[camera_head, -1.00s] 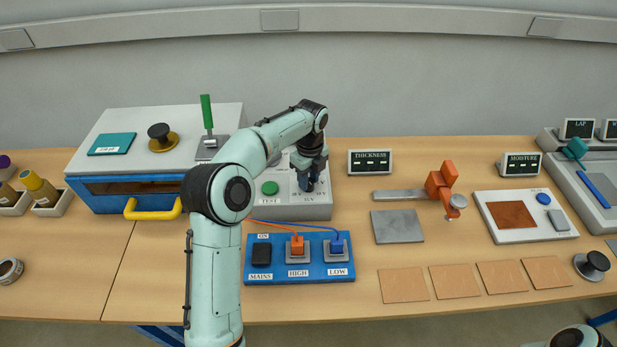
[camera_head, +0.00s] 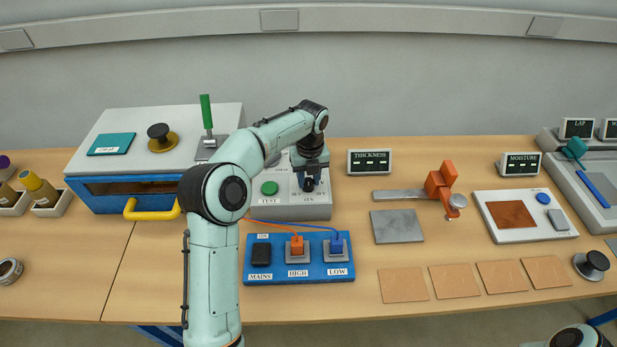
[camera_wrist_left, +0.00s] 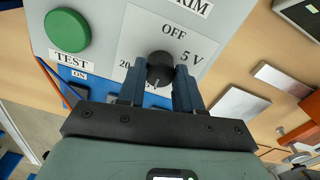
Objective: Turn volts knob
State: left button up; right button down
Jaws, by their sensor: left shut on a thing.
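The volts knob (camera_wrist_left: 160,69) is a round black dial with a pale pointer line, on a white plate marked OFF, 5 V and a partly hidden 20. In the left wrist view the pointer faces down toward my gripper, away from OFF. My left gripper (camera_wrist_left: 160,88) has its two blue fingers on either side of the knob, shut on it. In the head view my left gripper (camera_head: 309,181) reaches over the grey tester box (camera_head: 290,212) from above. My right gripper is not in view.
A green TEST button (camera_head: 270,188) sits left of the knob. A blue panel (camera_head: 300,276) with a black MAINS switch (camera_head: 261,253) and orange and blue plugs lies in front. A thickness display (camera_head: 370,162) stands to the right.

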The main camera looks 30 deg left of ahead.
aim_at(310, 181)
pick_arm(q)
jog(key=shift+r, duration=0.1)
jog(key=o, duration=1)
jog(key=shift+o, duration=0.2)
jog(key=shift+r, duration=0.1)
notch_tip(310, 181, up, 13)
jog(key=shift+w+d, duration=0.15)
